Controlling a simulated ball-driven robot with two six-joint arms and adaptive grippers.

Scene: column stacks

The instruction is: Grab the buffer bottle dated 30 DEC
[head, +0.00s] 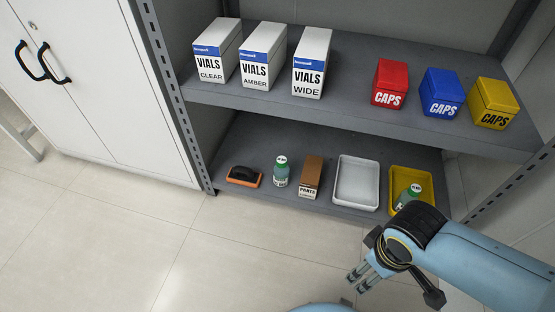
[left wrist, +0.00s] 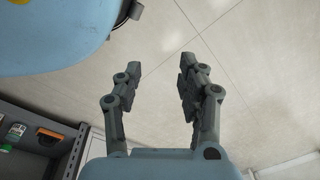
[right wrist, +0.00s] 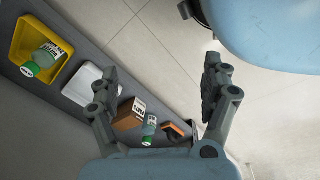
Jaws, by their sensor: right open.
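One bottle (head: 281,174) is on the bare shelf between an orange-and-black block and a brown box. The other bottle (head: 404,196) is in a yellow tray (head: 424,176), partly behind my right arm. Both show in the right wrist view, the tray bottle (right wrist: 44,58) and the shelf bottle (right wrist: 149,128). I cannot read their dates. My right gripper (head: 356,282) is open and empty, in front of and below the shelf. My left gripper (left wrist: 158,75) is open and empty over the floor.
A white tray (head: 357,184) and a brown parts box (head: 311,176) stand between the bottles. The orange-and-black block (head: 243,177) is at the left. The upper shelf (head: 350,99) holds vial boxes and cap boxes above. A metal post (head: 176,100) borders the left side. The floor in front is clear.

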